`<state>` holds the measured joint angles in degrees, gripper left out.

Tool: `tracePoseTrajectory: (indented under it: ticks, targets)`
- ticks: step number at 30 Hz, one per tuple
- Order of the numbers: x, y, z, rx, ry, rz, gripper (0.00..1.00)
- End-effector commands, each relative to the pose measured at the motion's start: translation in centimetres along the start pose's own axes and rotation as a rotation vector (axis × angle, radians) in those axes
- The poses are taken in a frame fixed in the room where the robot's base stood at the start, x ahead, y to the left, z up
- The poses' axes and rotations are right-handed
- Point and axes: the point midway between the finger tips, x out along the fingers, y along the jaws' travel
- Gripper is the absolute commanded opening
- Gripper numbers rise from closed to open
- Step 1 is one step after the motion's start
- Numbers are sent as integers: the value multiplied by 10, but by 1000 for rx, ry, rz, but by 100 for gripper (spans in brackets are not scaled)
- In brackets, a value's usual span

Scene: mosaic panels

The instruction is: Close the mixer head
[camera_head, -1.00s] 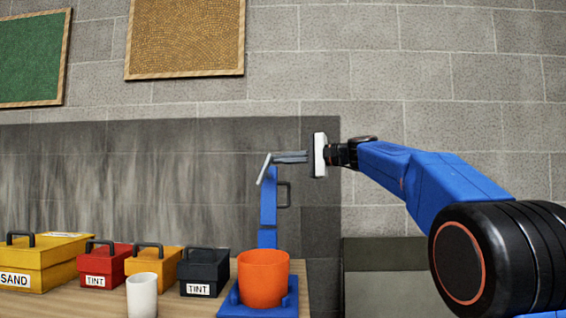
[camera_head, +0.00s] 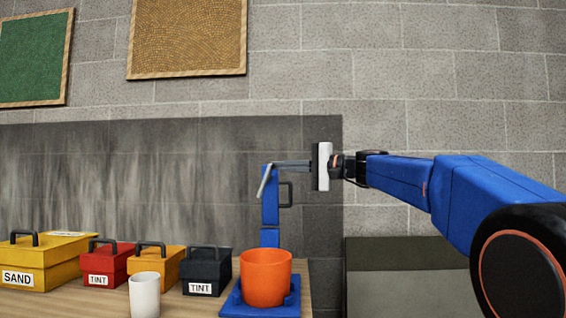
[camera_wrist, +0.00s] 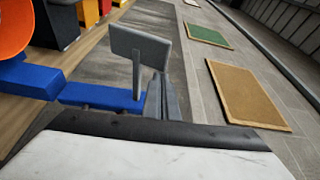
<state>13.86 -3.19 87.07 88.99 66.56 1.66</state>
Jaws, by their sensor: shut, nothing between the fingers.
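The mixer has a blue base (camera_head: 232,308) with an orange bowl (camera_head: 266,278) on it. Behind the bowl its blue head (camera_head: 269,208) stands raised, with a dark handle (camera_head: 287,195) at its right side. A tilted grey paddle (camera_head: 264,182) sits near the head's top. In the wrist view the paddle (camera_wrist: 140,47) is a flat plate on a rod rising from the blue head (camera_wrist: 100,97). My gripper (camera_head: 278,166) is shut and empty, its fingers reaching left close to the paddle. Those fingers (camera_wrist: 162,100) show beside the rod; contact is unclear.
A white cup (camera_head: 144,296) stands left of the mixer. Behind it are a yellow SAND box (camera_head: 40,262), a red TINT box (camera_head: 106,264), an orange box (camera_head: 152,262) and a dark TINT box (camera_head: 206,270). Right of the table (camera_head: 80,300) is a grey-green block (camera_head: 400,275).

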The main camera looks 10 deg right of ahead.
Motion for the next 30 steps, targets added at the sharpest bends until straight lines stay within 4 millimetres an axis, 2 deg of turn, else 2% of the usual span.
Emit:
tracePoseTrajectory:
  ticks: [1,6,15,24,30]
  targets:
    - [-3,5,10,-36,-1,-13,0]
    - [-13,24,37,-173,-1,-63,0]
    - [-26,66,75,-419,-1,-149,0]
    - [-36,118,102,-663,-1,-234,0]
    - [-39,150,112,-792,-1,-280,0]
